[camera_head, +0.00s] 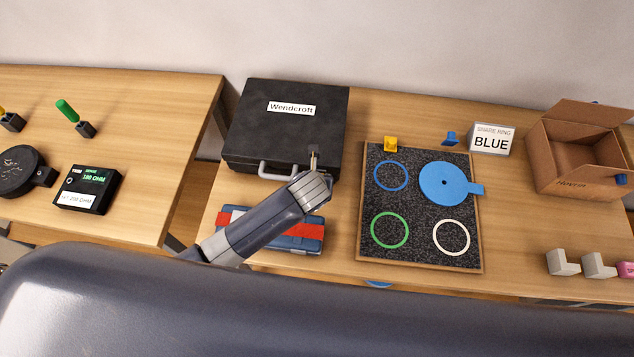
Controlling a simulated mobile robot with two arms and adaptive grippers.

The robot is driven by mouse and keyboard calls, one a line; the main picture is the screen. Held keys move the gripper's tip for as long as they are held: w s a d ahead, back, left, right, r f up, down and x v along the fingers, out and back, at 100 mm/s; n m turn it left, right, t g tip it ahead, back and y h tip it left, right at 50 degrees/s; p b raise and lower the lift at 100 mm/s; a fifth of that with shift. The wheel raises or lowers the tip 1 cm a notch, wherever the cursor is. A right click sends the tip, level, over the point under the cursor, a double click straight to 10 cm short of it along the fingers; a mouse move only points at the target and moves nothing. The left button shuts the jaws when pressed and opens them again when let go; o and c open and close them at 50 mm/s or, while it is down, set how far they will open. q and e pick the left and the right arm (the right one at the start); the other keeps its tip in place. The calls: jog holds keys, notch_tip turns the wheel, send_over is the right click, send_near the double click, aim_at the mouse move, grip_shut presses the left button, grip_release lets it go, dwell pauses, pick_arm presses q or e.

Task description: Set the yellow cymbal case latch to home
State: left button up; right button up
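A closed black case (285,125) labelled "Wendcroft" lies on the middle table, with a grey handle (277,172) on its front side. I see no clearly yellow latch on the case; my arm covers part of its front right. A small yellow block (390,144) stands at the back edge of the dark mesh pad, right of the case. My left arm reaches in from the lower left, and its gripper (314,162) is at the case's front right corner. Its fingers are too small and hidden to read, and contact is unclear. My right gripper is not in view.
The mesh pad (410,213) has coloured rings and a blue disc (445,184). A small blue block (451,138), a "BLUE" sign (491,139) and an open carton (580,155) stand rightward. A red-blue box (295,236) lies under my arm. The left table holds a meter (88,189).

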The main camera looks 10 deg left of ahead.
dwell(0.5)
pick_arm(q)
jog(key=o, duration=1)
jog(key=shift+w, duration=0.1)
jog(key=v, duration=1.2)
